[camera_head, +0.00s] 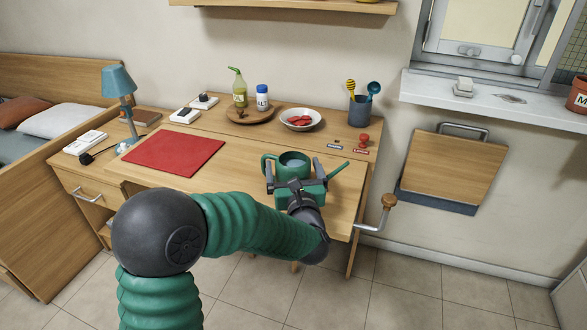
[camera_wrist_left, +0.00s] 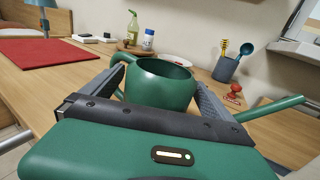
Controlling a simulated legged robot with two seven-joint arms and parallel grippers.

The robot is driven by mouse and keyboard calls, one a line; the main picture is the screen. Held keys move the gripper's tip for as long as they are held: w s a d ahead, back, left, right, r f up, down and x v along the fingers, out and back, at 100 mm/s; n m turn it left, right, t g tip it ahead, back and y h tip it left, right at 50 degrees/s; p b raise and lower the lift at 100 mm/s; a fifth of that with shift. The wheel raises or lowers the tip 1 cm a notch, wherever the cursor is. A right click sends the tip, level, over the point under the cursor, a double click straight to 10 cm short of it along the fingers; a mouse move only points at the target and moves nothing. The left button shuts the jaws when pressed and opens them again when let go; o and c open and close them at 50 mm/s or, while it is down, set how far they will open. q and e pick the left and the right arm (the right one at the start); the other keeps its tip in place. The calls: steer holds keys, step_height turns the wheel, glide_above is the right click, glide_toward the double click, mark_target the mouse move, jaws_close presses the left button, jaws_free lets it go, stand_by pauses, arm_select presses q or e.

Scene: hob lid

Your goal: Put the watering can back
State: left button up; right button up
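The green watering can (camera_head: 293,160) is at the right part of the wooden desk, near its front edge. Its handle is on the left and its spout points right. My left gripper (camera_head: 296,172) reaches it from the front, with one finger on each side of the can's body. In the left wrist view the can (camera_wrist_left: 160,85) stands upright between the spread fingers of the left gripper (camera_wrist_left: 160,92). The fingers look open; contact with the can is not clear. The can's lower part is hidden behind the gripper. My right gripper is not in view.
A red mat (camera_head: 173,151) lies left on the desk. Behind are a round tray (camera_head: 266,117) with bottles, a bowl (camera_head: 300,119), a utensil cup (camera_head: 359,112) and a red stamp (camera_head: 363,142). The white windowsill (camera_head: 545,108) is right, above a wooden wall panel (camera_head: 455,165).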

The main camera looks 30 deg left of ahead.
arm_select(q)
steer(key=shift+d, duration=0.25)
steer(key=p+v, duration=0.2)
steer(key=v, duration=0.9)
steer(key=shift+s+d+r, duration=0.1)
steer(key=shift+s+d, duration=0.1)
steer(key=shift+s, duration=0.2)
